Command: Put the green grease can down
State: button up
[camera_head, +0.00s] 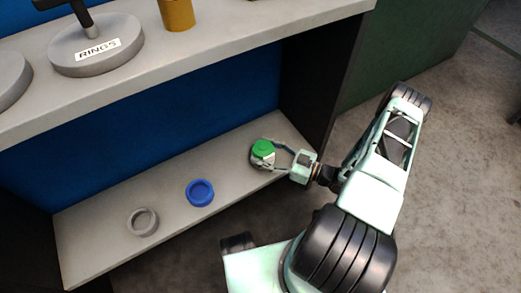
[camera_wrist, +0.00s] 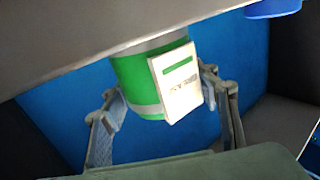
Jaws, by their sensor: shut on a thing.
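The green grease can (camera_head: 263,148) is at the right end of the lower shelf, with its green top facing up in the head view. In the wrist view the can (camera_wrist: 136,82) shows a green body, a pale band and a white label tag (camera_wrist: 176,83). My gripper (camera_head: 266,157) is shut on the can, one finger on each side; the fingers also show in the wrist view (camera_wrist: 160,103). The can's end lies close to the grey shelf surface; I cannot tell whether it touches. A dark round edge shows beside the can, partly hidden.
The lower shelf (camera_head: 105,236) also bears a blue ring (camera_head: 200,192) and a grey ring (camera_head: 143,221), left of the can. The upper shelf (camera_head: 225,42) overhangs behind, with a grey disc labelled RINGS (camera_head: 97,52) and a yellow-brown cylinder (camera_head: 177,14). A dark side panel (camera_head: 318,85) stands close right.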

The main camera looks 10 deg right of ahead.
jog(key=o, duration=1.5)
jog(key=shift+f, duration=0.1)
jog(key=shift+s+d+r, duration=0.2)
jog(key=shift+s+d, duration=0.05)
jog(key=shift+d, duration=0.1)
jog(key=p+v, duration=0.2)
jog(key=v, duration=0.9)
jog(key=shift+s, duration=0.15)
jog(key=shift+d, duration=0.1)
